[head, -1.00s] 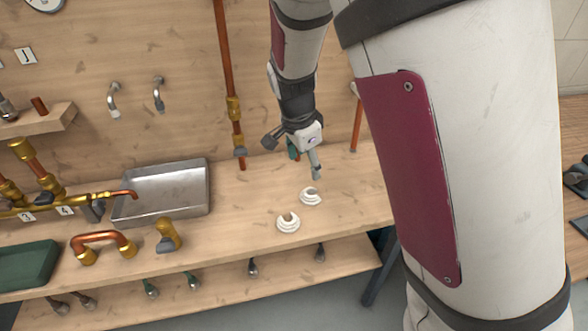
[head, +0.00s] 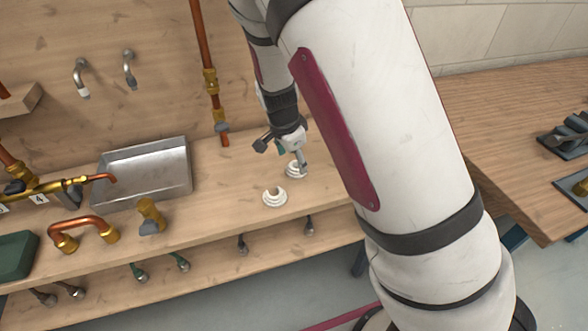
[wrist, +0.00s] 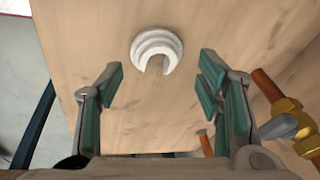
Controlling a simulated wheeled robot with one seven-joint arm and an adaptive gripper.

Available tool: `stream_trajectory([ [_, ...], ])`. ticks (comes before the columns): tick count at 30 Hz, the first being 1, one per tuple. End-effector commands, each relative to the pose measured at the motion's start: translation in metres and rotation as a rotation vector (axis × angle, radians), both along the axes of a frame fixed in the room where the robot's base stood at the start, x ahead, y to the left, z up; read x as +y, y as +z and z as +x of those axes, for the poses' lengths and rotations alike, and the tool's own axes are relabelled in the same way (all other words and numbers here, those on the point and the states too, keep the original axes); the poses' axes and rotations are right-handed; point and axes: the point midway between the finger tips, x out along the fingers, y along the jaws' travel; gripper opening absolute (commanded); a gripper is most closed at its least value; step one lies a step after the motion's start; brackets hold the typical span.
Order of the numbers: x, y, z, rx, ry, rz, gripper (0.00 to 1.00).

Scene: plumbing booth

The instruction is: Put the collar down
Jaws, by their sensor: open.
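Two white stepped collars stand apart on the wooden bench, a farther one (head: 294,172) and a nearer one (head: 274,199). Each has a notch in its side. My gripper (head: 302,162) is just by the farther collar and overlaps it in the head view. In the wrist view my gripper (wrist: 161,66) has its green-padded jaws wide apart with nothing between them. One collar (wrist: 158,43) lies beyond the fingertips on the bench, its notch towards the jaws. I cannot tell the exact gap between fingers and collar.
A metal tray (head: 145,198), a brass fitting (head: 150,214) and a bent copper pipe (head: 82,228) are on the bench to the left. A vertical copper pipe (head: 203,50) runs down the back panel. The bench in front of the tray's right end is clear.

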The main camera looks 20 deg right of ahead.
Motion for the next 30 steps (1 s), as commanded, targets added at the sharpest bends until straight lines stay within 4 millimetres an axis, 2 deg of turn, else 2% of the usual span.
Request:
stream_trajectory([
  [3,-0.003,-0.020,0.003,0.003,-0.003,0.000,0.60],
  [6,-0.005,-0.030,0.005,0.002,-0.001,0.000,0.60],
  [13,-0.005,-0.033,0.006,0.000,0.000,0.000,0.60],
  [14,-0.005,-0.033,0.006,0.000,0.000,0.000,0.58],
  [18,-0.005,-0.032,0.006,0.000,0.000,0.000,0.26],
  [22,-0.005,-0.033,0.006,0.000,0.000,0.000,0.24],
  [23,-0.005,-0.033,0.006,0.000,0.000,0.000,0.21],
  [30,-0.005,-0.032,0.006,0.001,0.000,0.000,0.21],
])
